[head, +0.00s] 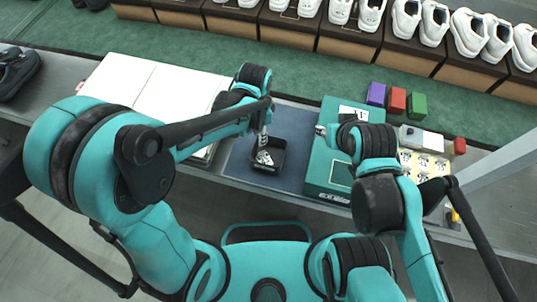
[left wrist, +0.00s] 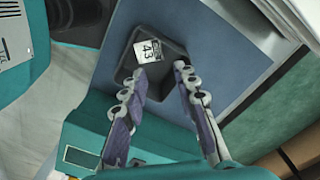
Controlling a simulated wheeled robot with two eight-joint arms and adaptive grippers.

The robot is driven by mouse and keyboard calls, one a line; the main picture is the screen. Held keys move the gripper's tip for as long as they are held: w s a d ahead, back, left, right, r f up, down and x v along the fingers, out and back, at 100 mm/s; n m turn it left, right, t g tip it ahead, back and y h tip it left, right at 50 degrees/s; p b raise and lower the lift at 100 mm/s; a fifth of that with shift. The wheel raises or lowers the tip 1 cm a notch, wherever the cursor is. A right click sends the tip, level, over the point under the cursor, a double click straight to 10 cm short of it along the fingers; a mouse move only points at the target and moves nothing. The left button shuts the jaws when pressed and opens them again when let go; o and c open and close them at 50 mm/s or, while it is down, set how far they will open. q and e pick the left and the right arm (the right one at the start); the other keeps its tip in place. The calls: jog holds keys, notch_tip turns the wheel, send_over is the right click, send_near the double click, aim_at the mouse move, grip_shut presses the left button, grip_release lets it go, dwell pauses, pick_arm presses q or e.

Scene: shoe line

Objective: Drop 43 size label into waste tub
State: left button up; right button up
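The white size label marked 43 (left wrist: 149,50) lies inside the small black waste tub (left wrist: 126,63) in the left wrist view. In the head view the label (head: 264,158) shows in the tub (head: 269,168), on the blue mat. My left gripper (left wrist: 160,72) is open above the tub, its two fingers spread with nothing between them; in the head view the gripper (head: 263,142) points down at the tub. My right gripper (head: 324,131) is over the teal box, mostly hidden by its own arm, and its finger state is unclear.
A teal shoe box (head: 320,170) stands just right of the tub. A large white open box (head: 160,88) lies to the left. Purple, red and green blocks (head: 397,100) stand at the back right. White shoes on boxes line the far side.

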pick_arm(q)
notch_tip(320, 180, up, 12)
dwell(0.6)
jog(key=s+a+n+t, duration=0.3)
jog(key=a+n, duration=0.3)
jog(key=a, duration=0.2)
jog(key=s+a+n+t, duration=0.3)
jog(key=a+n+t, duration=0.1)
jog(key=a+n, duration=0.3)
jog(key=shift+s+a, duration=0.3)
jog(key=shift+a, duration=0.5)
jog(key=shift+r, duration=0.1)
